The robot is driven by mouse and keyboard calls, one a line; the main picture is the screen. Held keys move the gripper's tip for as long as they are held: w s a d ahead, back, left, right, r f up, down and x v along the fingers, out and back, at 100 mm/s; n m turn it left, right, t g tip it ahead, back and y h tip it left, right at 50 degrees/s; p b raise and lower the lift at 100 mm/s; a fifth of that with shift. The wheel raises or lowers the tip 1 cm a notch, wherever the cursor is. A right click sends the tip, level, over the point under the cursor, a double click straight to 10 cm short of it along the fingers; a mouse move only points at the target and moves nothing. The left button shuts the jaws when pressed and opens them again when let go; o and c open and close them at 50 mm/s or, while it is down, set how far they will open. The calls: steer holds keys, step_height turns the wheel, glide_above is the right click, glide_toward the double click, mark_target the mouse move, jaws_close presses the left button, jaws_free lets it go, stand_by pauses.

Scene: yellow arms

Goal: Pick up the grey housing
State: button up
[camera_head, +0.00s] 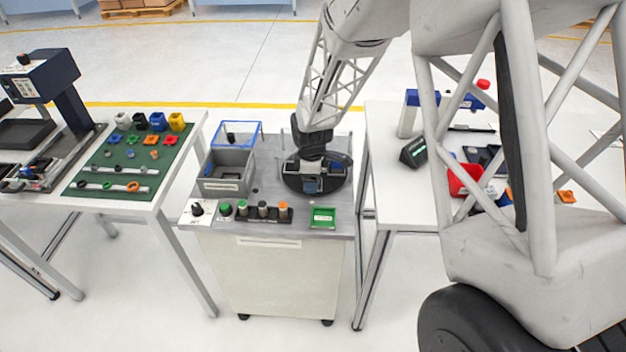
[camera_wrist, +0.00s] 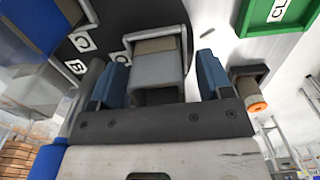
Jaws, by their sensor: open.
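The grey housing (camera_wrist: 158,78) is a box-shaped grey part with a raised frame at its far end, seen in the wrist view over a black disc (camera_wrist: 110,18) with white letter labels. My gripper (camera_wrist: 158,82) is open, with one blue finger on each side of the housing. Small gaps show between the fingers and its sides. In the head view my gripper (camera_head: 311,185) is low over the black round disc (camera_head: 290,180) on the middle cart. There it hides most of the housing.
A grey bin (camera_head: 226,187) stands left of the disc. A row of knobs and small cylinders (camera_head: 263,211) and a green labelled tray (camera_head: 323,223) lie in front. Several coloured housings (camera_head: 157,121) stand on the left table's green mat (camera_head: 118,168).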

steer(key=c, duration=1)
steer(key=shift+r, duration=0.15)
steer(key=shift+r, duration=1.45)
steer(key=shift+s+d+r, duration=0.1)
steer(key=shift+s+r, duration=0.1)
steer(key=shift+s, duration=0.1)
steer(key=s+d, duration=0.2)
steer(key=s, duration=0.5)
steer(key=s+d+r, duration=0.1)
steer(key=s+d, duration=0.2)
steer(key=s, duration=0.4)
steer(key=shift+s+r, duration=0.2)
steer(key=shift+s, duration=0.05)
